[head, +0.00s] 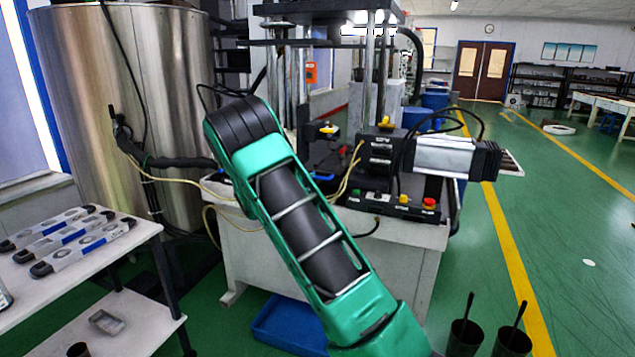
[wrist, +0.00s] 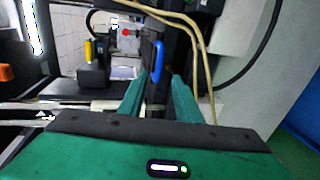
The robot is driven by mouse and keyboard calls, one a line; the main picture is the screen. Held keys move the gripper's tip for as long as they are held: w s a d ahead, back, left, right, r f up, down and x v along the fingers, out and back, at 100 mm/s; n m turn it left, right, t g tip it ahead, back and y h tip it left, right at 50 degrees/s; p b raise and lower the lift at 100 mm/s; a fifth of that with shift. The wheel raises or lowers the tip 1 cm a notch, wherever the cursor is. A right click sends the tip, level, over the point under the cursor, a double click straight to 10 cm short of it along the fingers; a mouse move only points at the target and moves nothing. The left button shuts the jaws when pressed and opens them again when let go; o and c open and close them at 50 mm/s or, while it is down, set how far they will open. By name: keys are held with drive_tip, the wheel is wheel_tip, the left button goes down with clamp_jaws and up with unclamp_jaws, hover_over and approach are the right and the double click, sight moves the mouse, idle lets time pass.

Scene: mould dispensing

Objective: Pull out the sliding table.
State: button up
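The press machine (head: 390,219) stands in the middle of the head view, largely covered by my green arm. The sliding table cannot be made out clearly there. In the wrist view, a blue upright handle (wrist: 158,62) shows ahead, near my fingertips. A dark flat surface (wrist: 65,87) lies to its left; I cannot tell if it is the sliding table. My gripper (wrist: 158,76) has its two green fingers apart, with the handle's lower end seen between their tips. I cannot tell whether they touch it. The gripper is hidden behind my arm in the head view.
Yellowish hoses (wrist: 203,60) hang close to the right of the fingers. A control box with buttons (head: 405,204) sits on the machine's right. A white table (head: 128,262) with several parts stands left. A blue bin (head: 288,325) lies below.

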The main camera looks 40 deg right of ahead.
sight(319, 178)
drive_tip(key=x, duration=1)
drive_tip(key=shift+w+d+f, duration=0.1)
drive_tip(key=shift+w+d, duration=0.1)
drive_tip(key=shift+d, duration=0.15)
drive_tip(key=shift+c, duration=0.7)
clamp_jaws()
